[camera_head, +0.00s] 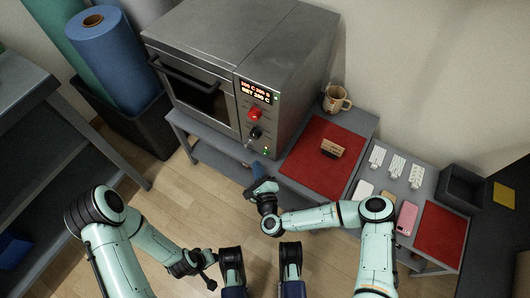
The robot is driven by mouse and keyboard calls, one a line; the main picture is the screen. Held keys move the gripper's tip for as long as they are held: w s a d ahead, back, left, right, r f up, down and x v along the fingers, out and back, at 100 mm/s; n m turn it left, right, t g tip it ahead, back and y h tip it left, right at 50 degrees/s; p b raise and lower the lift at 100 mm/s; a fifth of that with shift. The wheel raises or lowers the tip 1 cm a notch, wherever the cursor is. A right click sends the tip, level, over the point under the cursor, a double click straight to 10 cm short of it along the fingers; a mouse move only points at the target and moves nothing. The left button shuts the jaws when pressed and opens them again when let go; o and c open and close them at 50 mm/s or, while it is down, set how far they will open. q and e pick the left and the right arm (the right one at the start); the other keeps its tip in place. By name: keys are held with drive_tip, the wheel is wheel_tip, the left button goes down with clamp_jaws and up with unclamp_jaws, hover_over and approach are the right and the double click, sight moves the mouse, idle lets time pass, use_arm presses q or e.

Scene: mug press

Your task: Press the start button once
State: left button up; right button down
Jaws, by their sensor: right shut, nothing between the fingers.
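The grey oven-like machine (230,45) stands on a grey bench at the upper middle. Its front panel carries a lit display (258,91), a red knob or button (254,114), a dark knob (255,132) and a small green-lit spot (266,151) near the bottom. Which of these is the start button I cannot read. My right gripper (258,172) is shut and empty, just in front of and below the panel, apart from the green spot. My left gripper (208,268) hangs low over the floor, far from the machine; its fingers are too small to judge.
Right of the machine lies a red mat (318,165) with a small brown holder (332,147). A tan mug (336,99) stands behind it. Further right are white cards (396,165), phone cases (406,217) and a dark bin (466,187). Blue roll (108,55) at left.

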use_arm(q)
drive_tip(key=shift+r+p, duration=0.3)
drive_tip(key=shift+r, duration=0.15)
use_arm(e)
drive_tip(key=shift+s+a, duration=0.85)
drive_tip(key=shift+s, duration=0.3)
